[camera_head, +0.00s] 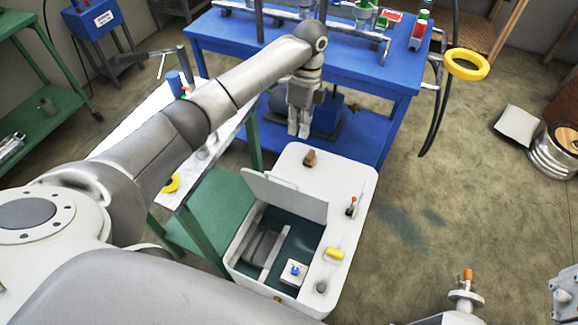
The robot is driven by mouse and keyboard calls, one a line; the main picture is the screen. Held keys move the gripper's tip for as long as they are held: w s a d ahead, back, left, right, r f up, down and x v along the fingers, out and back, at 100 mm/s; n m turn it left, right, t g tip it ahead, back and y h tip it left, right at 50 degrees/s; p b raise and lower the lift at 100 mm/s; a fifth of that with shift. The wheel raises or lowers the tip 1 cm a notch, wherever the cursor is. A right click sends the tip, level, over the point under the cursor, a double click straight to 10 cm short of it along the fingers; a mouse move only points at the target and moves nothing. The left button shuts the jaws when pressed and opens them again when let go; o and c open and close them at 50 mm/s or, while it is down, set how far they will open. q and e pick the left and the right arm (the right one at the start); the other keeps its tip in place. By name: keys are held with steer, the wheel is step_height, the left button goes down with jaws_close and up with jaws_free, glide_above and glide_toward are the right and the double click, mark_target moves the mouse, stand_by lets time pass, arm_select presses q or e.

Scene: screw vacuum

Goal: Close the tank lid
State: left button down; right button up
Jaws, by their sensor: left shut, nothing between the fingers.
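The white tank (352,225) stands on the floor in the middle of the camera_head view. Its lid (285,194) is a flat white panel standing tilted up on the far side of the opening. The opening shows a dark interior (300,243) with grey parts and a small white block with a blue top. My left gripper (298,132) is shut and empty, pointing down beyond the tank's far edge, apart from the lid. My right gripper does not show.
A blue workbench (235,32) with pipes stands behind the tank. A green-framed table (255,140) stands left of the tank. A brown knob (309,157), a red-tipped valve (351,205) and a yellow handle (334,254) rise from the tank top. Floor to the right is mostly clear.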

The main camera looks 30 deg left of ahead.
arm_select(q)
steer(key=s+f+p, duration=0.2)
steer(key=s+f, duration=0.3)
steer(key=f, duration=0.5)
steer(key=shift+s+f+p, duration=0.3)
steer(key=shift+f, duration=0.1)
steer(key=shift+s, duration=0.1)
